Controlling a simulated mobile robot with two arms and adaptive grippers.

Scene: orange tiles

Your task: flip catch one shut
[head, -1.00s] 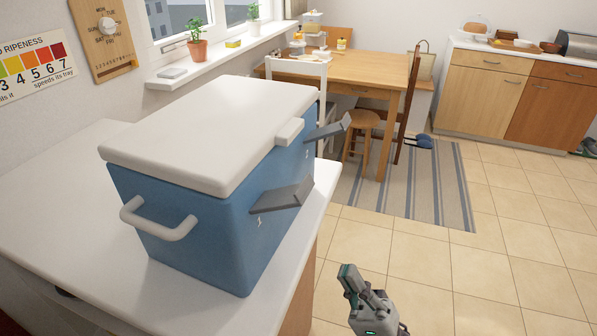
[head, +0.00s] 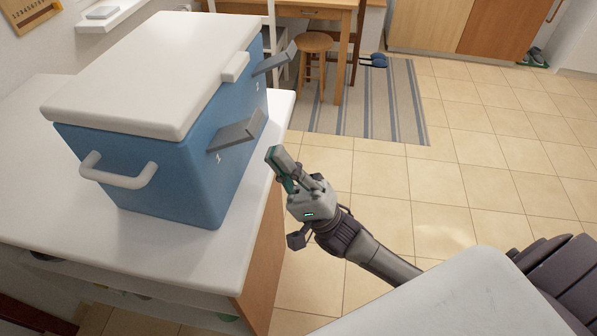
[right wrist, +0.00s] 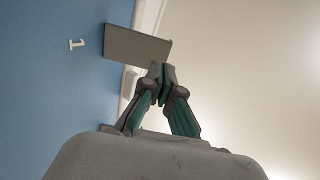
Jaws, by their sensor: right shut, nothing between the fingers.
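A blue cool box (head: 185,180) with a white lid (head: 150,75) stands on a white counter. Catch one (head: 238,130) is the nearer grey flap on its right-hand side and sticks outward and up. A small white mark sits below it, which reads 1 in the right wrist view. Catch one also shows there (right wrist: 137,46). The farther grey catch (head: 275,60) also sticks out. My right gripper (head: 277,157) is shut and empty, just right of and a little below catch one. In the right wrist view its fingertips (right wrist: 163,82) appear close to the flap's edge; contact is unclear.
The white counter (head: 30,200) ends just right of the box, with open floor (head: 400,190) beyond. The box has a white handle (head: 118,178) at its near end. A stool (head: 314,45) and striped rug (head: 370,105) lie farther back.

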